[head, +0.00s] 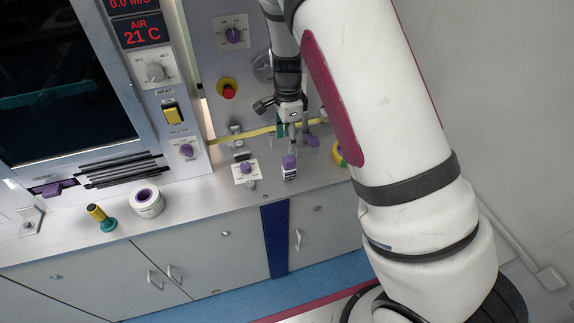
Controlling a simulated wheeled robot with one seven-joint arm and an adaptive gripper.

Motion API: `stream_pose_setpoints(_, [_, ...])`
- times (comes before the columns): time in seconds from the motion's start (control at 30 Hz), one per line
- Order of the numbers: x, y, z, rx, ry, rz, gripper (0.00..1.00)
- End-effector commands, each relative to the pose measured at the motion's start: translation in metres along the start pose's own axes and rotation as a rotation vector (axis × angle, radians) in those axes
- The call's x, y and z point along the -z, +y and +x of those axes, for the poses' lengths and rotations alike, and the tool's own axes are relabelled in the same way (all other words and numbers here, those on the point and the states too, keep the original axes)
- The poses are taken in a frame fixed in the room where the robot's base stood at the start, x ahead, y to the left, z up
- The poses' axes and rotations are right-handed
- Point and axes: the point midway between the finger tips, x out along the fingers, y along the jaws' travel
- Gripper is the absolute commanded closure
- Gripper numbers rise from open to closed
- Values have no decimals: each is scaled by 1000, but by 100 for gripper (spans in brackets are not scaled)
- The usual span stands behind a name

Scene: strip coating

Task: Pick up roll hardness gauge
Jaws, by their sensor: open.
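My gripper (291,132) points down over the right part of the metal counter, open, with a gap between its fingers. Just below it stands a small white device with a purple top (289,167), upright on the counter; it looks apart from the fingers. I cannot tell for sure which of these is the roll hardness gauge.
A white roll with a purple core (147,202) stands on the left counter (205,195). A purple knob on a white plate (246,169) is left of my gripper. A yellow strip (258,132) runs behind. A yellow-and-green item (338,155) sits right, partly behind my arm.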

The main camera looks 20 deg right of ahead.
Motion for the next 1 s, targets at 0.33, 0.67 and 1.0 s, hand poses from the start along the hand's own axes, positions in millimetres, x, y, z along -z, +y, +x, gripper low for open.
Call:
stream_pose_setpoints(0.33, [0,2,60,-2,0,-2,52])
stream_pose_setpoints(0.67, [2,5,86,-4,-1,-2,52])
stream_pose_setpoints(1.0, [2,5,120,0,-1,-3,52])
